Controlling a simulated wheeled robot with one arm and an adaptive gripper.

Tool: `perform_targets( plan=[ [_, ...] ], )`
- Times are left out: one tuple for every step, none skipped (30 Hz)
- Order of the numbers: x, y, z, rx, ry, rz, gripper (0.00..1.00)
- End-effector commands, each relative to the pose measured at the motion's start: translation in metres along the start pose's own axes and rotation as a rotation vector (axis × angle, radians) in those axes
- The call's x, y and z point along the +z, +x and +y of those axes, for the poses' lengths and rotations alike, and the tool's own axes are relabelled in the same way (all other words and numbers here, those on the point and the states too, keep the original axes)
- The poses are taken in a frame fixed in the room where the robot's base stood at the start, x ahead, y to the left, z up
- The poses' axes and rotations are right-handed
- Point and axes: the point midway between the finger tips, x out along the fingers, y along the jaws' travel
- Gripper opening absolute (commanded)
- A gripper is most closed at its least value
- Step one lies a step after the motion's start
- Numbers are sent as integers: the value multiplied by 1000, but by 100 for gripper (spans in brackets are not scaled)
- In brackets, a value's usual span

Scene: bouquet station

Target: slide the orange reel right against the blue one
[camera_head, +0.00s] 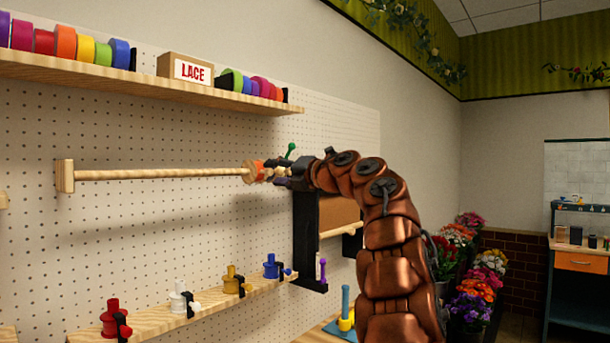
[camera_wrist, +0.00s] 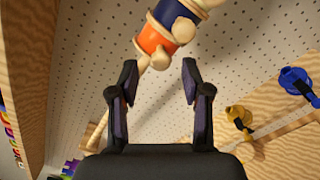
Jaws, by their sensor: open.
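The orange reel (camera_head: 259,170) is on a horizontal wooden rod (camera_head: 160,174) near the rod's right end. In the wrist view the orange reel (camera_wrist: 155,38) has pale wooden flanges. The blue reel (camera_wrist: 174,12) sits directly beside it there, flange to flange; I cannot tell if a thin gap remains. In the head view the blue reel is hidden behind my gripper (camera_head: 270,172). In the wrist view my gripper (camera_wrist: 159,74) is open and empty, its fingertips just short of the orange reel's near flange.
A shelf (camera_head: 150,86) with coloured rolls and a LACE box (camera_head: 185,69) runs above the rod. A lower ledge (camera_head: 180,310) carries red, white, yellow and blue spools. A dark bracket (camera_head: 306,240) stands below my gripper. Pegboard lies close behind the rod.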

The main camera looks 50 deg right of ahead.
Motion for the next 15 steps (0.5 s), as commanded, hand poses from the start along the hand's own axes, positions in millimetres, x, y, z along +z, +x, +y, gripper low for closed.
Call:
perform_targets(
  plan=[
    [2,-5,-2,-5,3,-5,48],
    [2,-7,-2,-5,4,-4,48],
    [2,-11,-2,-6,5,-3,48],
    [1,-13,-2,-6,2,-3,48],
    [1,-16,-1,-5,1,-3,48],
    [1,-19,0,-4,1,-2,48],
    [1,-22,-1,-5,1,-2,48],
    [1,-25,-2,-5,3,-2,48],
    [1,-28,-2,-4,4,-2,48],
    [1,-31,-2,-3,3,-3,48],
    [1,-34,-1,-2,3,-4,48],
    [1,-39,-1,-3,2,-4,48],
    [2,-43,-1,-3,2,-5,48],
    [2,-47,-1,-4,3,-6,48],
    [2,-52,-1,-4,3,-6,48]
  ],
)
